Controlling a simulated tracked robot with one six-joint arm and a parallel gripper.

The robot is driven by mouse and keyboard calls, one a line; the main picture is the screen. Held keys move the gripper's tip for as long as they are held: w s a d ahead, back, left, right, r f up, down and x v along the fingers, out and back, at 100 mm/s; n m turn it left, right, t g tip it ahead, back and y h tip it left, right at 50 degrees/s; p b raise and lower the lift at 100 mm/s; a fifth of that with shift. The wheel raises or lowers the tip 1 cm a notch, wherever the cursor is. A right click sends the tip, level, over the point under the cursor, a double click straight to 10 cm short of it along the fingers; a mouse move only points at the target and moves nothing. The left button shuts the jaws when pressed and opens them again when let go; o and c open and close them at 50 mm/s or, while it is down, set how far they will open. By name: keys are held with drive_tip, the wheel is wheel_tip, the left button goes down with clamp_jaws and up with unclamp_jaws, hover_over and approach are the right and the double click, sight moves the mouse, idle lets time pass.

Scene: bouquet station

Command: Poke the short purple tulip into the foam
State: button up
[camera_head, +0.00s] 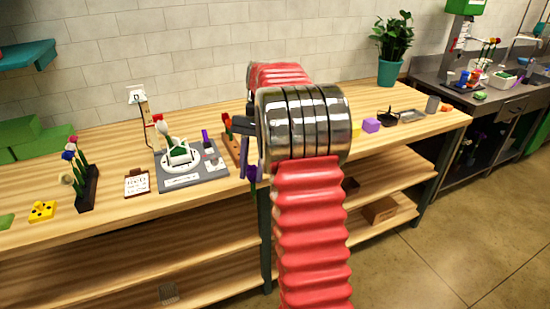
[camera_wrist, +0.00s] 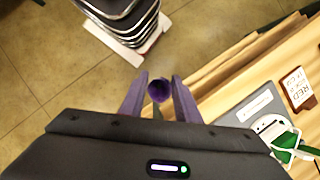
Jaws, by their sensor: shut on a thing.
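The purple tulip (camera_wrist: 159,90) is held between the purple fingers of my gripper (camera_wrist: 158,102) in the wrist view. Its bloom faces the camera, and a bit of green stem shows below. In the head view my gripper (camera_head: 248,168) hangs at the table's front edge, right of the foam; the tulip cannot be told apart there. The green foam (camera_head: 180,156) sits in a white round dish on a grey board, with a white bloom and a red bloom above it. The foam also shows at the lower right of the wrist view (camera_wrist: 287,141), apart from the tulip.
The grey board (camera_head: 181,182) also carries a small upright purple item (camera_head: 205,138). A dark rack (camera_head: 88,188) with several flowers stands at the left, near a clipboard (camera_head: 137,184). A wooden rack (camera_head: 232,146) stands right of the board, partly hidden by my arm.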

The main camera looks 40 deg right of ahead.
drive_tip(key=w+a+f+n+h, duration=0.1)
drive_tip(key=a+f+n, duration=0.3)
drive_tip(key=a, duration=0.4)
drive_tip(key=w+a+f+n+g+h, duration=0.1)
drive_tip(key=w+a+f+n, duration=0.3)
drive_tip(key=a, duration=0.4)
drive_tip(key=w+a+f+n+g+h, duration=0.1)
drive_tip(key=a+f+n, duration=0.3)
drive_tip(key=a, duration=0.4)
drive_tip(key=shift+w+a+f+h, duration=0.4)
drive_tip(key=shift+w+f+h, duration=0.1)
drive_tip(key=shift+w+f, duration=0.3)
drive_tip(key=shift+a, duration=0.1)
